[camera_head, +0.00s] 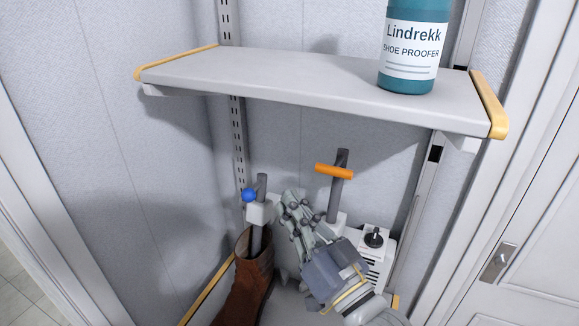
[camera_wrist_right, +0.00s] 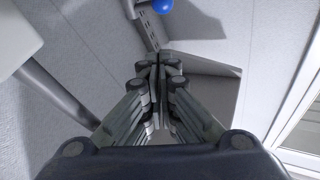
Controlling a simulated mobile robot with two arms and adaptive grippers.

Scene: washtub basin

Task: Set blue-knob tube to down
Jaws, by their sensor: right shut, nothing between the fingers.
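The blue knob (camera_head: 249,195) sits on the left side of a dark upright tube (camera_head: 262,184). That tube runs down through a light grey block into a brown boot (camera_head: 247,296). My right gripper (camera_head: 289,199) is shut and empty, just right of the blue-knob tube and apart from the knob. In the right wrist view the shut fingers (camera_wrist_right: 160,64) point toward the blue knob (camera_wrist_right: 162,6), which shows at the top edge. My left gripper is not in view.
A second tube (camera_head: 334,205) with an orange handle (camera_head: 334,171) stands to the right. A white box with a black dial (camera_head: 374,238) is behind my right arm. A shelf (camera_head: 290,85) above holds a teal bottle (camera_head: 408,75). A door (camera_head: 530,240) is at right.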

